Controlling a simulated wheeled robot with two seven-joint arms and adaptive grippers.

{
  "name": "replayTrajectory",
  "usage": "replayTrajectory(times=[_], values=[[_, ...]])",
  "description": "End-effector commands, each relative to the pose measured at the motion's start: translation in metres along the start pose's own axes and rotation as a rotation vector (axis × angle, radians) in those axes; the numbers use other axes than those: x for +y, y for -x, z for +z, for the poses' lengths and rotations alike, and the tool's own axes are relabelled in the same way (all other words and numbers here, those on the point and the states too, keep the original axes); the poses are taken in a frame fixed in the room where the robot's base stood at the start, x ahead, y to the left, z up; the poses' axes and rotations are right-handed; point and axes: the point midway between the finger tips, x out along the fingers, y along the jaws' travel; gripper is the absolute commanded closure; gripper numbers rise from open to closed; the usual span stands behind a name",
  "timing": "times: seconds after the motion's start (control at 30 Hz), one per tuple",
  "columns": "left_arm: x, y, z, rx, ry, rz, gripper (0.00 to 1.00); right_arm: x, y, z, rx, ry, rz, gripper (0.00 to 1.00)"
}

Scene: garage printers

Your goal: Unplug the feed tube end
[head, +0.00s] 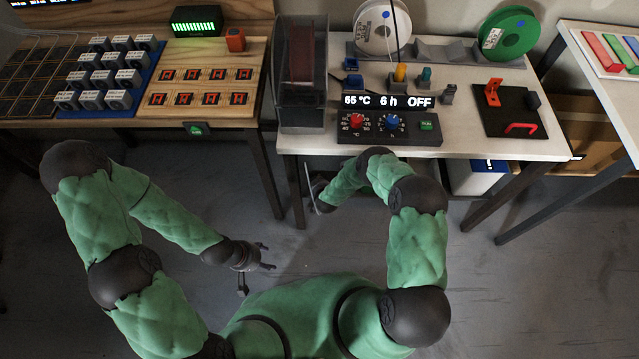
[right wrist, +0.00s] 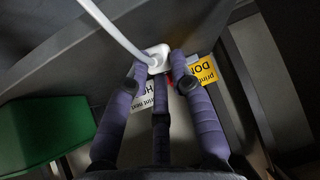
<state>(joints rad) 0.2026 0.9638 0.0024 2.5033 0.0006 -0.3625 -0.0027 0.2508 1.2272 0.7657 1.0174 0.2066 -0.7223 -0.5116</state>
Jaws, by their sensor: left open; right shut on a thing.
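In the right wrist view, my right gripper (right wrist: 158,68) has its purple fingers closed around a small white fitting (right wrist: 154,52). A white tube (right wrist: 112,32) runs from that fitting up to the upper left, so this looks like the feed tube end. I cannot tell whether the fitting still sits in a socket, since the fingers cover its lower part. My left gripper (head: 257,277) is open and empty over the floor.
The white table (head: 470,140) carries a control panel (head: 390,130), a white spool (head: 382,28) and a green spool (head: 508,34). A wooden bench (head: 215,55) stands at left. In the right wrist view, a white label (right wrist: 150,100) and a yellow label (right wrist: 204,70) lie beyond the fingers.

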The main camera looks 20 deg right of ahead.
Motion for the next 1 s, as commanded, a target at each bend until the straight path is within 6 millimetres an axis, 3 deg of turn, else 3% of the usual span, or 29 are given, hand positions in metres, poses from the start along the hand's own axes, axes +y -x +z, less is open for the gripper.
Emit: replayTrajectory(times=[0.27, 0.3, 0.4, 0.77, 1.0], values=[[0.000, 0.000, 0.000, 0.000, 0.000, 0.000, 0.41, 0.000, 0.000, 0.000, 0.001, 0.000, 0.000, 1.00], [0.000, 0.000, 0.000, 0.000, 0.000, 0.000, 0.41, 0.000, 0.000, 0.000, 0.001, 0.000, 0.000, 0.74], [0.000, 0.000, 0.000, 0.000, 0.000, 0.000, 0.41, 0.000, 0.000, 0.000, 0.001, 0.000, 0.000, 0.49], [0.000, 0.000, 0.000, 0.000, 0.000, 0.000, 0.41, 0.000, 0.001, 0.000, 0.000, 0.001, 0.000, 0.49], [0.000, 0.000, 0.000, 0.000, 0.000, 0.000, 0.41, 0.000, 0.021, -0.001, 0.001, 0.000, -0.001, 0.49]])
